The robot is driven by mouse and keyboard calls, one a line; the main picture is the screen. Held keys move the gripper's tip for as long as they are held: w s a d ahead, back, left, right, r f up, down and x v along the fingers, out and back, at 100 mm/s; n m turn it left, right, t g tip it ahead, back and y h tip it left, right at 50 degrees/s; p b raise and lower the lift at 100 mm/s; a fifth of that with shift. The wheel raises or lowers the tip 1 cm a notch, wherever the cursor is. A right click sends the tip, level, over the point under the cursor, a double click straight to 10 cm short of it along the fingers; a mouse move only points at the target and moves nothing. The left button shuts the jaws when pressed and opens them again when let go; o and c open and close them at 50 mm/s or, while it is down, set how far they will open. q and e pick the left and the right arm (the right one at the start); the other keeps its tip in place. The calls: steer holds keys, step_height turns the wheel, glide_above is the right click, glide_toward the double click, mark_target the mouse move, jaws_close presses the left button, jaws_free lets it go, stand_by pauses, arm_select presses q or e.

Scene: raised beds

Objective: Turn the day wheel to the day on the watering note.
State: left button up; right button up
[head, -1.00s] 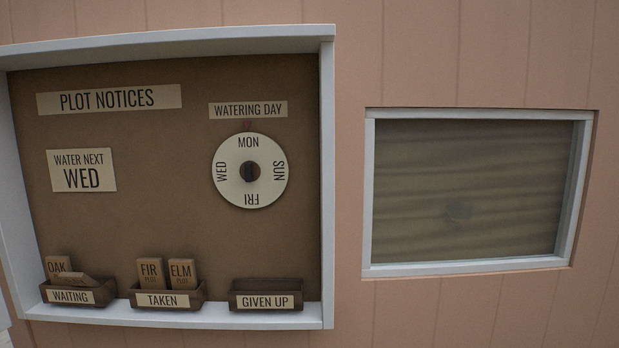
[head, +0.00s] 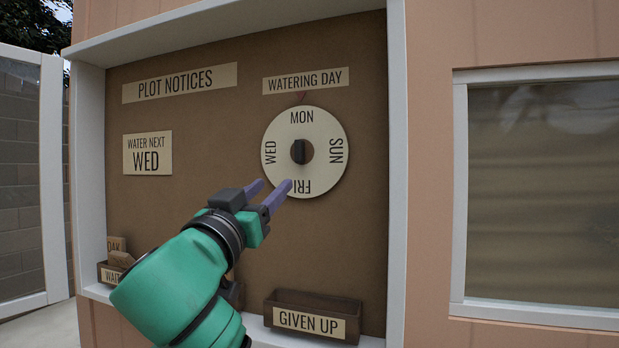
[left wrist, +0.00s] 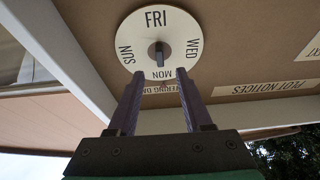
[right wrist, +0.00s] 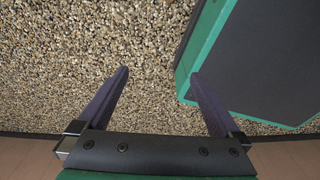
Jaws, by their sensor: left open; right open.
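The day wheel (head: 325,124) is a cream disc on the brown notice board, with a dark knob (head: 298,152) at its centre. MON is at the top under the red pointer (head: 301,98), WED left, SUN right, FRI at the bottom. The watering note (head: 147,153) reads WATER NEXT WED. My right gripper (right wrist: 158,74) is open and empty above gravel.
A GIVEN UP box (head: 311,315) stands on the board's lower ledge. A WAITING box (head: 108,273) is at lower left, partly behind my left arm. The white frame (head: 397,180) borders the board, and a window (head: 545,190) is to the right.

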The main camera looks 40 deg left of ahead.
mark_target(297, 150)
arm_select(q)
steer(key=shift+t, duration=0.4)
steer(key=w+r+p, duration=0.2)
steer(key=p, duration=0.3)
steer(key=w+a+r+p, duration=0.1)
steer(key=w+r+p, duration=0.1)
steer(key=p, duration=0.3)
steer(key=w+a+r+p, duration=0.1)
steer(key=w+r+p, duration=0.1)
steer(key=p, duration=0.3)
steer(key=shift+w+a, duration=0.1)
steer(key=shift+w, duration=0.25)
steer(key=p+x, duration=0.1)
steer(key=x, duration=0.1)
steer(key=f+p+x, duration=0.1)
steer(key=x, duration=0.1)
steer(key=shift+w+a+r, duration=0.1)
steer(key=shift+w+a, duration=0.05)
steer(key=shift+w, duration=0.35)
steer(key=shift+w+a, duration=0.1)
steer(key=shift+w, duration=0.1)
steer(key=shift+s, duration=0.15)
arm_select(e)
step_height(297, 150, up, 17)
arm_select(q)
jaws_close()
arm_select(e)
steer(key=shift+s+a+r, duration=0.1)
steer(key=shift+s+a, duration=0.05)
